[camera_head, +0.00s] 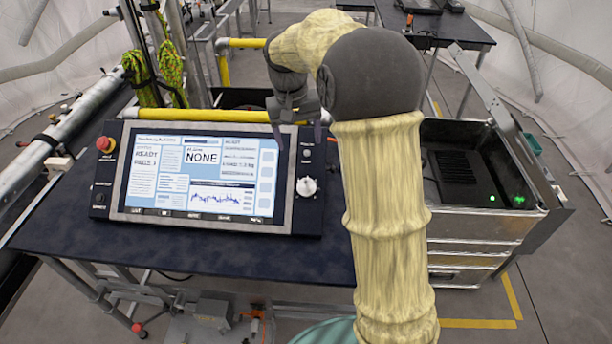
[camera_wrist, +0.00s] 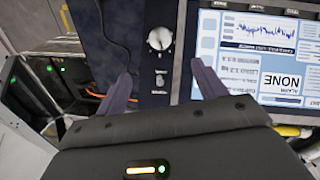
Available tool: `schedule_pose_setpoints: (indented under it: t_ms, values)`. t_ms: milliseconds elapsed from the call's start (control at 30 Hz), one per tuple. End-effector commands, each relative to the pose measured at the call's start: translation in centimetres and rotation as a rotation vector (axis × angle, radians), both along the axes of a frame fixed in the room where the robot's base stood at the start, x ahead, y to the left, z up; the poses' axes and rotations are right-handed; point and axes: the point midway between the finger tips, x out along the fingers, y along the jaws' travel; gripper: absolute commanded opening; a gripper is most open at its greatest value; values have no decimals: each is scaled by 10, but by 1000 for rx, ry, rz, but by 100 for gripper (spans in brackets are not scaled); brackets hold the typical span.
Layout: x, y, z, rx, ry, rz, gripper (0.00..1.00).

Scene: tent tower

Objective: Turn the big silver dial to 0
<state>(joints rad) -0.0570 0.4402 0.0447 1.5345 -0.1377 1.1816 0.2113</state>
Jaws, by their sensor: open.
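The big silver dial (camera_head: 306,187) is on the right side of the dark control panel (camera_head: 210,230), beside the screen (camera_head: 197,172). In the wrist view, which shows the panel upside down, the silver dial (camera_wrist: 160,39) lies ahead of the fingertips, roughly between their lines. My gripper (camera_head: 297,134) is above the panel's upper right edge. The wrist view shows my gripper (camera_wrist: 162,78) with its two fingers apart and nothing between them. The dial is apart from the fingers. Its scale marks are too small to read.
A red button (camera_head: 105,145) is on the panel's left side. A small switch (camera_wrist: 161,78) lies on the panel near the dial. An open metal case (camera_head: 475,225) with green lights stands right of the panel. A grey pole (camera_head: 70,120) and a yellow pipe (camera_head: 200,115) run nearby.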

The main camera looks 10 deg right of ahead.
Motion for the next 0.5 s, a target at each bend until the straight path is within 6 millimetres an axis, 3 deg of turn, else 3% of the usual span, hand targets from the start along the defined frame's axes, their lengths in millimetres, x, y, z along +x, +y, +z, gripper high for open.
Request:
schedule_pose_setpoints:
  t_ms: [100,500]
  values:
    - [6,1,7,-7,8,-7,70]
    - [5,0,2,-6,9,-7,70]
